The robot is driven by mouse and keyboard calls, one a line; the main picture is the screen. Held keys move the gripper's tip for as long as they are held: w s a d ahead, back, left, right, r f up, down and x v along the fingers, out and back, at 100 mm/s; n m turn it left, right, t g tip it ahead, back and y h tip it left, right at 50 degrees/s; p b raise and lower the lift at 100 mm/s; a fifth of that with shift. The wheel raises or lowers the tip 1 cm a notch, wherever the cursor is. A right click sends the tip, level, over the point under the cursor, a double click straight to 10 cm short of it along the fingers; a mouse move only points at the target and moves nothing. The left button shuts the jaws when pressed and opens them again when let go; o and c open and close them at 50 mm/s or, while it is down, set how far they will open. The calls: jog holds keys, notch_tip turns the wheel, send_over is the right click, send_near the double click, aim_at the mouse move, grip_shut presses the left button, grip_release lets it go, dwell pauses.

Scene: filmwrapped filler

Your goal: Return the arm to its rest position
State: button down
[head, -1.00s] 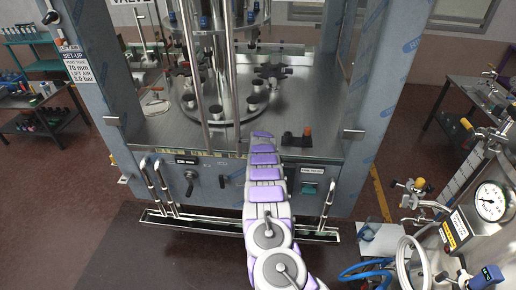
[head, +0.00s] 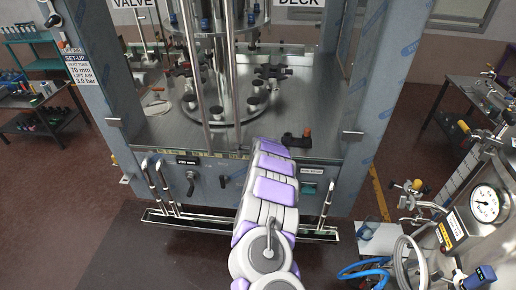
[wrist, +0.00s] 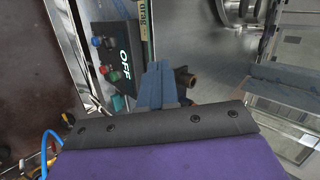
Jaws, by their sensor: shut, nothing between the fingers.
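My arm (head: 268,205), white with purple panels, reaches up from the bottom of the head view over the front of the filler machine (head: 340,180). Its far end is at the front edge of the steel deck (head: 160,132). My gripper's fingers are hidden behind the arm in the head view. In the wrist view my gripper (wrist: 160,72) shows as two blue-grey fingers pressed together, with nothing between them. A dark fitting with an orange-brown end (wrist: 187,80) lies just right of the fingers; I cannot tell whether they touch.
A black panel with coloured buttons and "OFF" (wrist: 124,58) is left of the fingers. A rotary filler with bottle stations (head: 225,108) stands on the deck. Steel rails (head: 165,185) flank the front. A tank with a gauge (head: 485,204) and blue hoses (head: 365,270) stand at right.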

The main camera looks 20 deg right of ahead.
jog(key=s+a+r+n+g+y+b, duration=0.1)
jog(key=s+a+r+n+y+b, duration=0.15)
jog(key=a, duration=0.55)
jog(key=s+a+r+n+y+b, duration=0.1)
jog(key=s+a+r+n+y, duration=0.15)
jog(key=a, duration=0.65)
jog(key=s+a+r+n+g+y+b, duration=0.25)
jog(key=s+a+r+n, duration=0.25)
jog(key=s+a+r, duration=0.4)
jog(key=s+d+n+g+h+b, duration=0.3)
jog(key=s+n+b, duration=0.4)
jog(key=s, duration=1.8)
jog(key=s+d+f+n+g+h+b, duration=0.1)
jog(key=s+d+f, duration=0.1)
jog(key=s, duration=0.6)
jog(key=s+d+f+n+g+h+b, duration=0.1)
jog(key=s+d+f+g+b, duration=0.1)
jog(key=s, duration=0.7)
jog(key=s+d+f+n+g+h+b, duration=0.1)
jog(key=s+d+f+b, duration=0.1)
jog(key=s+d, duration=0.3)
jog(key=s+f, duration=0.1)
jog(key=s, duration=0.2)
jog(key=shift+s+d+f, duration=0.15)
jog(key=shift+s+f, duration=0.05)
jog(key=shift+f, duration=0.2)
